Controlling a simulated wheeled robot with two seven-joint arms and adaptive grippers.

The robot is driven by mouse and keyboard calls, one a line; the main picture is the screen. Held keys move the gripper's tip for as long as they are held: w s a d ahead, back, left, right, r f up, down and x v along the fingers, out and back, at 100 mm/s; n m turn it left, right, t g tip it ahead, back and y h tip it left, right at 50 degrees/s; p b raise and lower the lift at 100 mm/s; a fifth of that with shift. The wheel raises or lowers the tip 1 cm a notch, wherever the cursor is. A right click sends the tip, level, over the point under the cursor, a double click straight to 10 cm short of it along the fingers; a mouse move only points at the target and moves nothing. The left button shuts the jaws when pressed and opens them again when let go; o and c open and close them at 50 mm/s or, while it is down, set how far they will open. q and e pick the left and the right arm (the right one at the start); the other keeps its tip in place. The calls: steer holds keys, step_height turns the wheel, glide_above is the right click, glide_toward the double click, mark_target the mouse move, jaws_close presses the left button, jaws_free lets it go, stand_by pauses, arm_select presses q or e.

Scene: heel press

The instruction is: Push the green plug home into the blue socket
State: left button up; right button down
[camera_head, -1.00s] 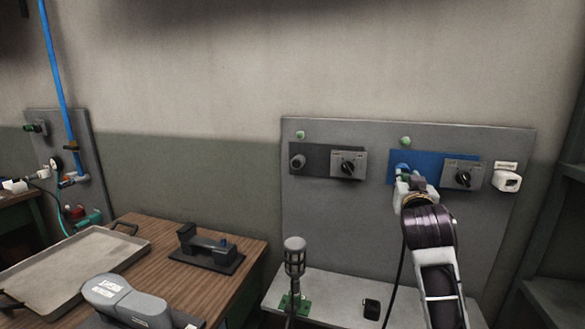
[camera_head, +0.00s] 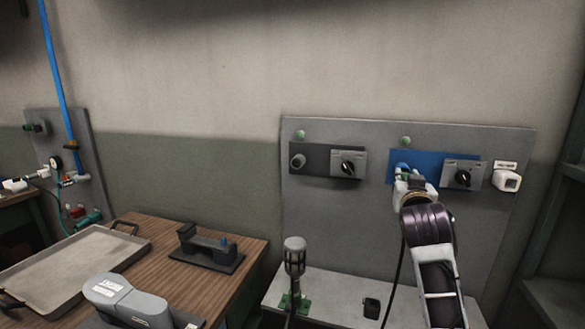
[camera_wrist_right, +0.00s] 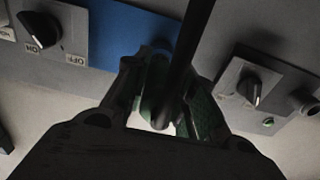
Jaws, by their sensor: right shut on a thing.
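The blue socket panel (camera_head: 432,168) is on the grey wall board, and the blue socket (camera_head: 402,169) sticks out at its left end, partly covered by my gripper. My right gripper (camera_head: 404,181) is up against this end of the panel. In the right wrist view its fingers (camera_wrist_right: 165,100) are shut around the green plug (camera_wrist_right: 198,112), with a black cable crossing in front. The plug is mostly hidden by fingers and cable, and I cannot tell how deep it sits in the socket. My left gripper is not in view.
A rotary switch (camera_head: 463,175) sits right of the socket. A dark socket panel (camera_head: 320,161) with its own switch is to the left. A microphone-shaped object (camera_head: 294,258) stands on the ledge below. A wooden table (camera_head: 150,235) with a tray (camera_head: 75,262) is at left.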

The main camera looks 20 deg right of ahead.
steer(key=shift+p+x, duration=0.4)
steer(key=shift+x, duration=0.75)
stand_by(0.9)
steer(key=c, duration=1.1)
jaws_free()
steer(key=shift+r, duration=0.1)
